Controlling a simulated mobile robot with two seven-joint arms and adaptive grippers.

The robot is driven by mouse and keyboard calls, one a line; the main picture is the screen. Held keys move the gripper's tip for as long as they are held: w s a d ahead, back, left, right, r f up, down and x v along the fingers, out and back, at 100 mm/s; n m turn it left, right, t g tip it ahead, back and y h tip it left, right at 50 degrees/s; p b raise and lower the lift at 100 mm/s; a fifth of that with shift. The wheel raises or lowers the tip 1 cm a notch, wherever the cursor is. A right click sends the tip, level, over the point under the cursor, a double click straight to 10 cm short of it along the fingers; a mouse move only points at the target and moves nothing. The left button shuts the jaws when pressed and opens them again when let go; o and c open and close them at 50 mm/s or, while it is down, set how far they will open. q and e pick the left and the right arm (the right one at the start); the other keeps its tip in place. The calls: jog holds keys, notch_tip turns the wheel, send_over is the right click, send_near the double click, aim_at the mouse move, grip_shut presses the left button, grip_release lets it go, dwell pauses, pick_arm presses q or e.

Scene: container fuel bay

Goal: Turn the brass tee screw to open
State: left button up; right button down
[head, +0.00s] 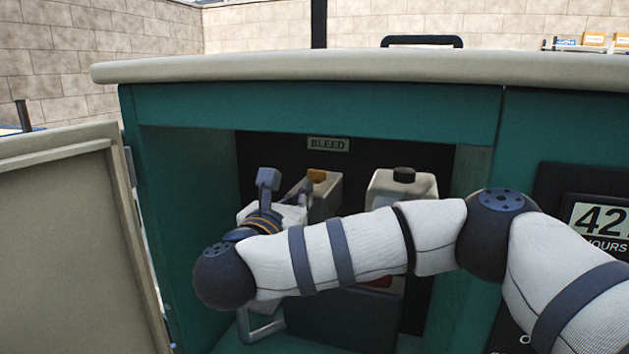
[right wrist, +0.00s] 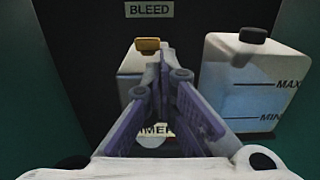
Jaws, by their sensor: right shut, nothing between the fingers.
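The brass tee screw (head: 317,175) sits on top of a pale block (head: 326,198) under the BLEED label, inside the open bay. It also shows in the right wrist view (right wrist: 148,45), just beyond and a little left of my fingertips. My right gripper (head: 304,188) reaches in from the right with its fingers together and empty. In the right wrist view the closed fingertips (right wrist: 165,62) are in front of the block, close to the screw. I cannot tell whether they touch it. My left gripper is out of view.
A white tank (right wrist: 250,85) with a black cap and MAX and MIN marks stands to the right of the block. The bay's teal side walls (head: 190,190) and top edge enclose the space. An open beige door panel (head: 75,240) stands at the left.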

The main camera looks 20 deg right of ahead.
aim_at(324, 173)
jog(key=x, duration=1)
jog(key=shift+w+d, duration=0.2)
jog(key=shift+w, duration=0.2)
